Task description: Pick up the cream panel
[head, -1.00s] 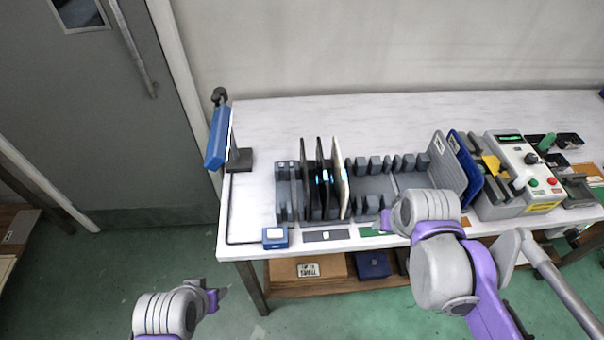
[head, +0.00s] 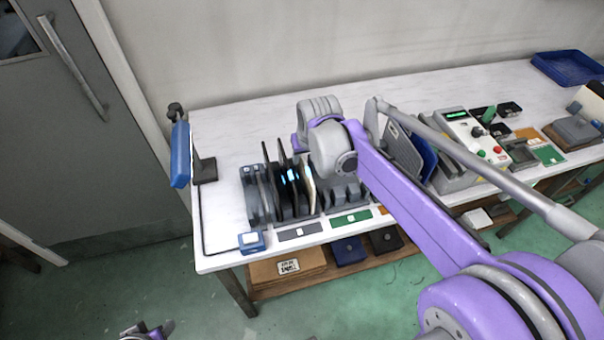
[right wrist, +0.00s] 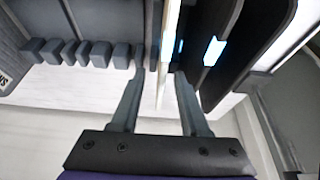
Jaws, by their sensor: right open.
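The cream panel (head: 309,188) stands upright in the grey slotted rack (head: 252,207), at the right of the dark panels. My right gripper (head: 300,145) is above and behind it in the head view, its fingertips mostly hidden. In the right wrist view, the right gripper (right wrist: 159,76) is open. The cream panel (right wrist: 171,35) shows edge-on between its two fingers, with gaps visible; contact cannot be confirmed. My left gripper (head: 148,332) is at the bottom edge, low and away from the table, its jaws unclear.
Dark panels (right wrist: 218,50) with lit blue-white patches stand close beside the cream one. Empty grey slots (right wrist: 75,52) lie on its other side. A blue lamp-like stand (head: 181,155) is at the left, a grey control box (head: 470,133) at the right. The table's back (head: 245,120) is clear.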

